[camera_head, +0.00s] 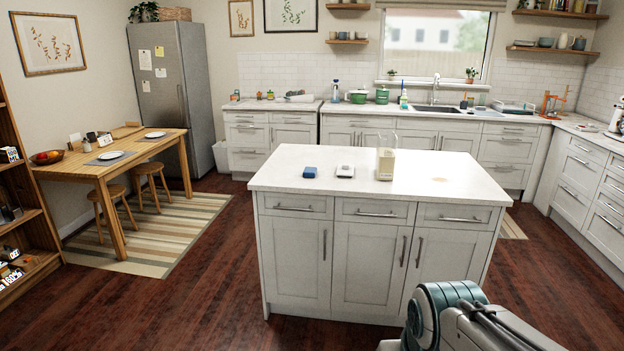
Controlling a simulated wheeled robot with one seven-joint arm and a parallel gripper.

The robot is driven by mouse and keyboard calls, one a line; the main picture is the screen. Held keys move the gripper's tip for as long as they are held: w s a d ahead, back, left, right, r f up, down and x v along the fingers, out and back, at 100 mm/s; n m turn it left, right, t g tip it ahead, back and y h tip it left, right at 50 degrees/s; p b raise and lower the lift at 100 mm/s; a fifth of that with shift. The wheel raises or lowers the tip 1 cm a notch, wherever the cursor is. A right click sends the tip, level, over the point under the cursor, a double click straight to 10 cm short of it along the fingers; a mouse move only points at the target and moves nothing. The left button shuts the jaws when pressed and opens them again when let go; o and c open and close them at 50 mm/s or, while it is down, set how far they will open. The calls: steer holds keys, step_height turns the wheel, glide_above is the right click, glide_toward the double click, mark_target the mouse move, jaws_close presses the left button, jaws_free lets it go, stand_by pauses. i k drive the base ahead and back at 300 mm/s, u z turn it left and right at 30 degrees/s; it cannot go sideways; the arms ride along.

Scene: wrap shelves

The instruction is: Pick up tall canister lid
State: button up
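A tall clear canister (387,163) with pale contents in its lower part stands upright on the right half of the island top. To its left lies a small flat white piece (345,171) with a dark patch. Further left lies a small flat blue piece (310,172). Either could be a lid; at this size I cannot tell which belongs to the tall canister. The three stand apart from each other. Part of my arm shows at the lower right, in front of the island; my gripper's fingers are not in view.
The white kitchen island (465,187) stands in the middle with clear floor to its left. A wooden table (155,148) with stools is at the left, beside a shelf unit (22,190). Counters with a sink (435,108) line the back and right walls.

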mark_target(341, 174)
steer(key=u, duration=0.1)
steer(key=i, duration=3.15)
steer(key=z, duration=0.05)
